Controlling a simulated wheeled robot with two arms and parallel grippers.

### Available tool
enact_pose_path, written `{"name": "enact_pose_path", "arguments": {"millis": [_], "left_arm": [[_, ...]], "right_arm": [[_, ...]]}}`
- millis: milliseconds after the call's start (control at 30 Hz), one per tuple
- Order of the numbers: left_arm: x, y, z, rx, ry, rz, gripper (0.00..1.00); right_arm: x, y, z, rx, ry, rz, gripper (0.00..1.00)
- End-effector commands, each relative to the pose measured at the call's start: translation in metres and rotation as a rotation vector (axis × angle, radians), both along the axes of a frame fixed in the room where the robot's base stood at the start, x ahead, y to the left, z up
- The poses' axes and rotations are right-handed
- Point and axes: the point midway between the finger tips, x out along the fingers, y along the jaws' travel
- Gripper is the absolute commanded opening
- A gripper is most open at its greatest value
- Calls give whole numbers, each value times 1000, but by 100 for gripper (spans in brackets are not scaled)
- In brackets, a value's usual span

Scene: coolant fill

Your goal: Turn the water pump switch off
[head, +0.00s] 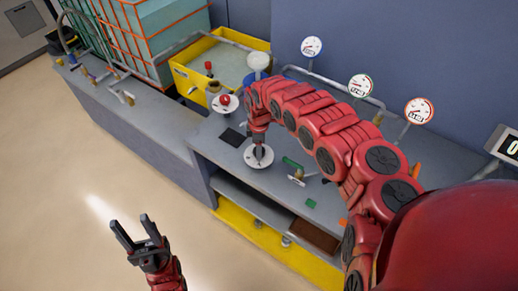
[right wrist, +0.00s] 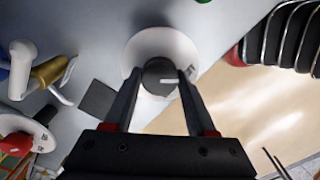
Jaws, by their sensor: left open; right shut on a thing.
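The switch is a dark round knob (right wrist: 158,84) with a pale pointer mark on a white round plate (right wrist: 150,42). In the head view the plate (head: 251,162) lies on the grey bench, with the knob mostly hidden by my gripper. My right gripper (head: 259,153) reaches down onto the knob from above. In the right wrist view its two fingers (right wrist: 159,76) are shut on the knob, one on each side. The label on the plate is too small to read. My left gripper (head: 137,232) is open and empty over the floor, well away from the bench.
A red button (head: 225,99) on a white plate and a dark square pad (head: 232,137) are near the switch. A yellow tub (head: 196,92) stands behind. Three gauges (head: 360,86) rise at the back. The floor at left is clear.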

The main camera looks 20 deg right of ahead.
Motion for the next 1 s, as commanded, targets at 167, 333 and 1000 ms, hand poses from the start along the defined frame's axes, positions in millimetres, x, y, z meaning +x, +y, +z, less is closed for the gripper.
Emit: {"name": "enact_pose_path", "arguments": {"millis": [167, 333, 1000], "left_arm": [[0, 0, 0, 0, 0, 0, 53], [0, 0, 0, 0, 0, 0, 53], [0, 0, -1, 0, 0, 0, 53]], "right_arm": [[1, 0, 1, 0, -3, 16, 1], [1, 0, 1, 0, -3, 17, 1], [1, 0, 2, -1, -2, 15, 86]]}}
